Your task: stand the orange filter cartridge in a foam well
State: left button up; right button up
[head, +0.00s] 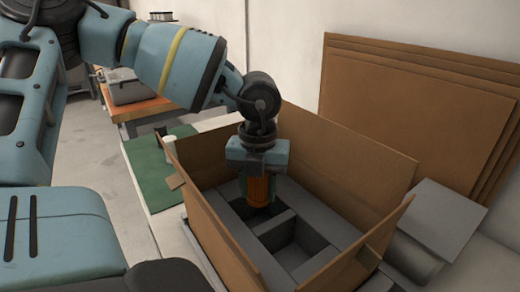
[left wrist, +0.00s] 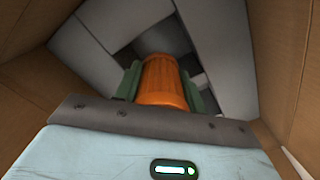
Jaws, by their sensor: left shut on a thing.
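The orange filter cartridge (head: 258,190) is upright between the fingers of my left gripper (head: 257,192), inside the open cardboard box (head: 330,160). The cartridge also shows in the left wrist view (left wrist: 163,82), with a green finger on each side. Grey foam (head: 312,237) with dark square wells (head: 298,250) lines the box floor. The cartridge is over or at the far-left well; its lower end meets the dark opening in the head view, and I cannot tell how deep it is. My right gripper is not in view.
Box flaps stand up around the foam, close to my left arm. A green mat (head: 150,170) lies on the bench to the left. Flat cardboard sheets (head: 420,110) lean on the wall. A grey panel (head: 438,215) is right of the box.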

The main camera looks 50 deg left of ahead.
pick_arm(q)
jog(key=shift+f, duration=4.95)
jog(key=shift+f+b, duration=0.2)
jog(key=shift+b, duration=0.15)
jog(key=o, duration=1)
notch_tip(320, 180, up, 12)
jog(key=shift+r+p, duration=0.2)
jog(key=shift+p, duration=0.4)
